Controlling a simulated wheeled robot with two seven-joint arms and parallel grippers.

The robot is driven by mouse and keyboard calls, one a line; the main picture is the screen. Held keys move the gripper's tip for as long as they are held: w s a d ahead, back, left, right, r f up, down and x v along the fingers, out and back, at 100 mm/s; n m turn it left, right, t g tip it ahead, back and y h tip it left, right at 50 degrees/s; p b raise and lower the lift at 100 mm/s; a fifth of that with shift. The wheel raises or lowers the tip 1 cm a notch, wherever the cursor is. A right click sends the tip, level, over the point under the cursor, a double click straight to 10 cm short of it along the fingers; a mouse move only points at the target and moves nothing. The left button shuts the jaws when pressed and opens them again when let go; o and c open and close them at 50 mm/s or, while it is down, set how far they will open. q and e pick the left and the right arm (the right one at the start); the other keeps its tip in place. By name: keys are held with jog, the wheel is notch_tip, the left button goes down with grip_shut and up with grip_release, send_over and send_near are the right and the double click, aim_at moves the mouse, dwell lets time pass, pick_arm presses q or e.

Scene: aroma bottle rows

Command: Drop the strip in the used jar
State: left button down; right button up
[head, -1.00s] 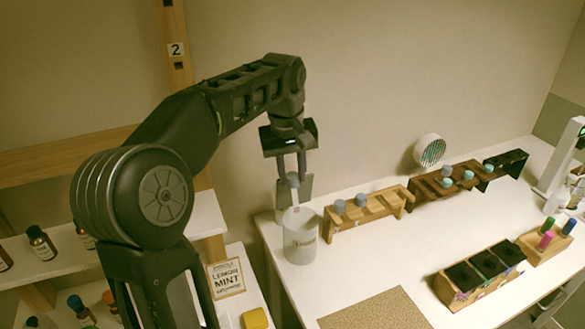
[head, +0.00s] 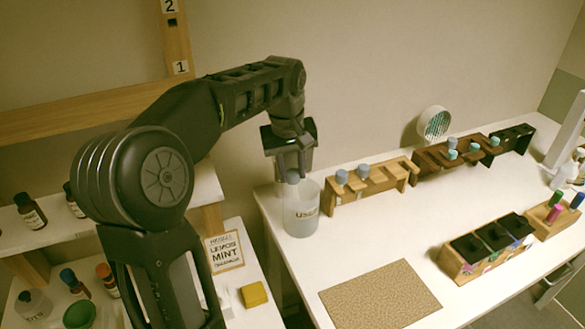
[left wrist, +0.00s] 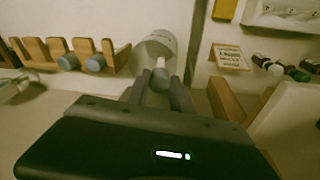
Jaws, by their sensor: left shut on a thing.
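The used jar (head: 303,222) is a pale, translucent cup marked "USED" near the left end of the white counter. My left gripper (head: 292,174) points down just above the jar's mouth. It is shut on the strip (head: 292,177), whose round grey-blue top shows between the fingers. The strip's lower part is hard to make out at the jar's mouth. In the left wrist view, the strip's grey top (left wrist: 160,80) sits between the fingertips, with its pale end toward the jar (left wrist: 158,45). My right gripper is not in view.
Wooden racks (head: 365,187) with grey-blue and teal-topped pieces run along the wall right of the jar. A cork mat (head: 380,295) lies in front, with a box of black-lidded compartments (head: 485,250) to its right. A lemon mint card (head: 225,252) stands at left.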

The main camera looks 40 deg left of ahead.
pick_arm(q)
jog(key=c, duration=1)
grip_release()
jog(key=shift+c, duration=0.2)
jog(key=shift+r, duration=0.1)
notch_tip(320, 180, up, 8)
jog(key=s, duration=0.1)
jog(key=shift+s+d+f+p, duration=0.15)
jog(key=shift+s+f+p, duration=0.05)
jog(key=shift+f+p, duration=0.1)
